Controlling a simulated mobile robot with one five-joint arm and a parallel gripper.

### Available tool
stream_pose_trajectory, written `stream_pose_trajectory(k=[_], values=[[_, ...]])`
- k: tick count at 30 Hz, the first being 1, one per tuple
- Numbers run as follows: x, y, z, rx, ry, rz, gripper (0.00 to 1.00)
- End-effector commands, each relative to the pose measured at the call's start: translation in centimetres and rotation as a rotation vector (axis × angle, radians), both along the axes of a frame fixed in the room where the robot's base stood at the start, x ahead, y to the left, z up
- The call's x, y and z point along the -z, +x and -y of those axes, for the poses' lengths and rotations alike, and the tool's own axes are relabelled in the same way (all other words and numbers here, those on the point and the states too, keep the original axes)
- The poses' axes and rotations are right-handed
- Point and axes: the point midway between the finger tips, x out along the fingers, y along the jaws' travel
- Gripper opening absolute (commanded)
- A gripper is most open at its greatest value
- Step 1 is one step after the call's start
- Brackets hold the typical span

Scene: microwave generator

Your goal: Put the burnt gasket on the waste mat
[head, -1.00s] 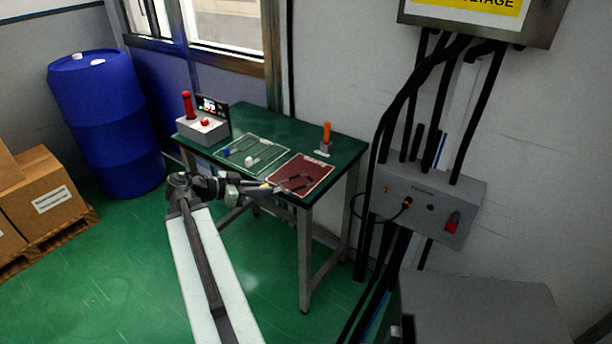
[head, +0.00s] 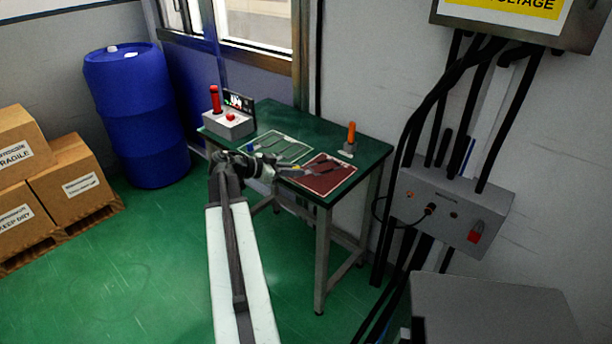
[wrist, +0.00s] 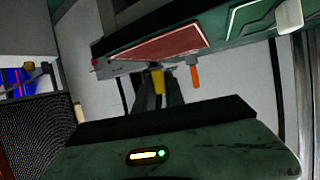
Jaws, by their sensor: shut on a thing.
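My gripper (head: 278,170) is at the near left edge of the red mat (head: 325,182), probably the waste mat. It is shut on a yellow-handled tool (head: 293,168), whose dark prongs reach over the mat. In the wrist view the yellow part (wrist: 157,82) shows between the dark jaws, with the red mat (wrist: 160,46) beyond. I cannot make out the burnt gasket in either view, nor tell whether the prongs hold it.
The green table (head: 372,148) carries an outlined area (head: 290,140) with other tools. An orange-handled item (head: 351,133) stands behind the red mat. A control box (head: 228,124) with a red lever is at the back left. A grey wall box (head: 450,205) is on the right.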

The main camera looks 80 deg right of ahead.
Motion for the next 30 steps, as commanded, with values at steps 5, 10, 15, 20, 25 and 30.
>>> stream_pose_trajectory(k=[5,10,15,20,25,30], values=[[0.4,-1.2,3.2,0.001,0.0,0.0,0.0],[0.3,-1.4,3.5,0.0,0.0,0.0,0.0],[1.6,-2.0,4.8,0.002,0.0,0.0,0.0],[4.4,-2.0,4.6,0.001,0.0,0.0,0.0],[4.0,-2.0,4.6,0.002,0.0,0.0,0.0],[4.3,-2.0,4.6,0.002,0.0,0.0,0.0]])
